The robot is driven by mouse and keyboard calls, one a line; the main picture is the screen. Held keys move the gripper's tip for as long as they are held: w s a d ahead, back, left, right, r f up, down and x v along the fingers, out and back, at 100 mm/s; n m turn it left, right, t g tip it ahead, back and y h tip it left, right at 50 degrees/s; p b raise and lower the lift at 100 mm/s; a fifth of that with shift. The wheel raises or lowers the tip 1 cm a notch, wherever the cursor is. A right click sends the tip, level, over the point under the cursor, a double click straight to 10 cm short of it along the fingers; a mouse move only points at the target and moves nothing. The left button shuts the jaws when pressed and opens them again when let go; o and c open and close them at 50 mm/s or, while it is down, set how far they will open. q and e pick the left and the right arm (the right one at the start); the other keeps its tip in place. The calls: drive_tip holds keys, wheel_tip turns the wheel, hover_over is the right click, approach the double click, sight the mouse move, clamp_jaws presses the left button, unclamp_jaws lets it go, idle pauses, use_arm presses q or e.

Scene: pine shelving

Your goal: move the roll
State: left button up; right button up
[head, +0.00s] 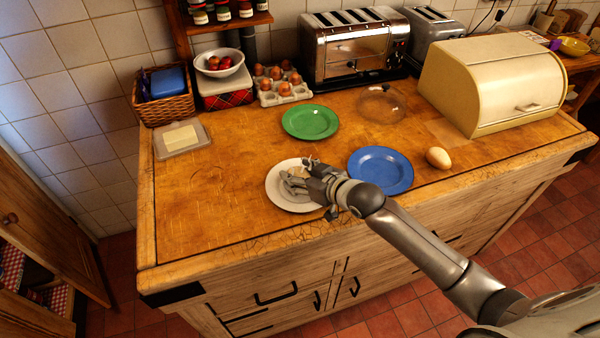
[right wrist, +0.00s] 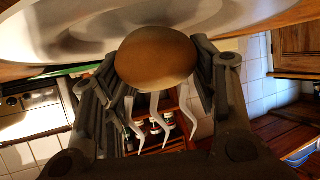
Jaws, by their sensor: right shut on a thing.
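A round brown roll (right wrist: 157,58) sits between the fingers of my right gripper (head: 296,181) in the right wrist view. The gripper is shut on it, low over the white plate (head: 273,188) at the counter's front. In the head view the fingers mostly hide this roll. The plate also shows close by the roll in the right wrist view (right wrist: 50,35); I cannot tell whether they touch. Another tan, egg-shaped roll (head: 438,158) lies on the bare counter, right of the blue plate (head: 381,170). My left gripper is not in view.
A green plate (head: 310,121) and a clear glass dome (head: 382,104) stand behind on the wooden counter (head: 215,205). A butter dish (head: 181,138), egg tray (head: 281,86), toaster (head: 355,48) and cream bread bin (head: 492,80) line the back. The counter's left part is clear.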

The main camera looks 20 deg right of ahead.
drive_tip(key=shift+f, duration=0.1)
drive_tip(key=o, duration=1)
drive_tip(key=b+v, duration=0.1)
drive_tip(key=v, duration=1.1)
